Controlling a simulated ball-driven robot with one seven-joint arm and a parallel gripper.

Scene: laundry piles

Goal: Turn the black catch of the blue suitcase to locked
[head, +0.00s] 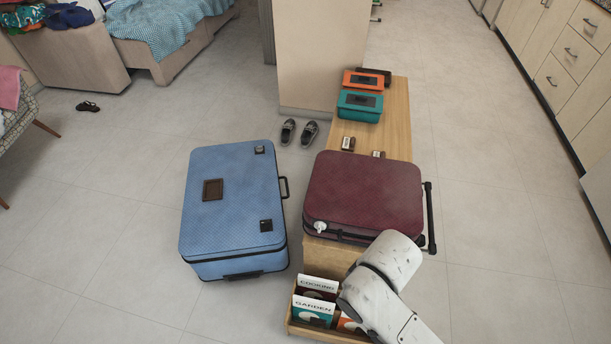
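The blue suitcase (225,225) lies flat on the tiled floor, left of the wooden bench. Each has a small pale mark, too small to read as locked or unlocked. I cannot tell which fitting is the catch. My white arm shows at the lower right; my gripper is not in view.
A maroon suitcase (365,193) lies on the wooden bench (397,119), close to the blue one. A box of books (290,326) stands in front. Shoes (309,133) lie behind, near a wall end. The floor left of the blue suitcase is clear.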

